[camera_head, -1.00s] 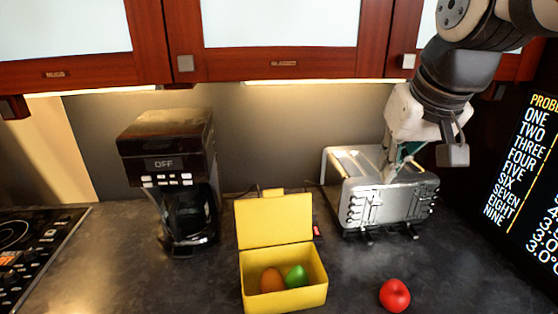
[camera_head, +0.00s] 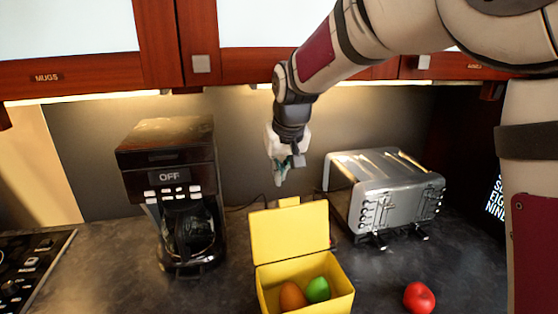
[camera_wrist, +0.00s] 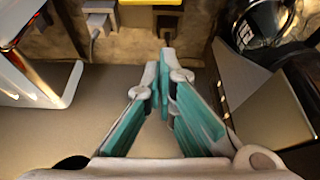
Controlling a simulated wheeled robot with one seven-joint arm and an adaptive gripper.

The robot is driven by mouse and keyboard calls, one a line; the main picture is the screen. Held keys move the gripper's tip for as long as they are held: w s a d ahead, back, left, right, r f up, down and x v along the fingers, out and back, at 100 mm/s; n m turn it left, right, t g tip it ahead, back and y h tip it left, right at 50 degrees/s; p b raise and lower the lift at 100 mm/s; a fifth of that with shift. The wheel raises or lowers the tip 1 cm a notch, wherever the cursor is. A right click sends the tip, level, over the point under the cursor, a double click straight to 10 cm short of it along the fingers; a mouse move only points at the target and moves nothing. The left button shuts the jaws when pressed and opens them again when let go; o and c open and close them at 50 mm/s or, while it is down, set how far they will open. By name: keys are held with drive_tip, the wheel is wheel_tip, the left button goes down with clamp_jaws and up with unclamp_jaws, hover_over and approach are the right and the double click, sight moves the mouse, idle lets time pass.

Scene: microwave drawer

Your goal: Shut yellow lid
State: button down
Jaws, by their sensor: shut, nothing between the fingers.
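The yellow lid (camera_head: 290,232) stands upright, open, at the back edge of the yellow box (camera_head: 348,291). An orange-brown egg-shaped thing (camera_head: 292,297) and a green one (camera_head: 317,290) lie in the box. My gripper (camera_head: 279,182) points down above and behind the lid, near the back wall, and looks apart from it. In the wrist view my gripper (camera_wrist: 163,68) has its fingertips together with nothing between them.
A coffee maker (camera_head: 168,155) stands left of the box and a silver toaster (camera_head: 385,200) stands right. A red fruit (camera_head: 419,297) lies on the counter at front right. Wall sockets (camera_wrist: 165,5) show in the wrist view. Cabinets (camera_head: 85,75) hang above.

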drive_tip(key=shift+s+d+f+p, duration=0.2)
drive_tip(key=shift+s+f+p, duration=0.25)
drive_tip(key=shift+s+f, duration=0.15)
drive_tip(key=shift+s+d+f+p, duration=0.15)
drive_tip(key=shift+s+f+p, duration=0.25)
drive_tip(key=shift+s+f, duration=0.2)
drive_tip(key=shift+d, duration=0.1)
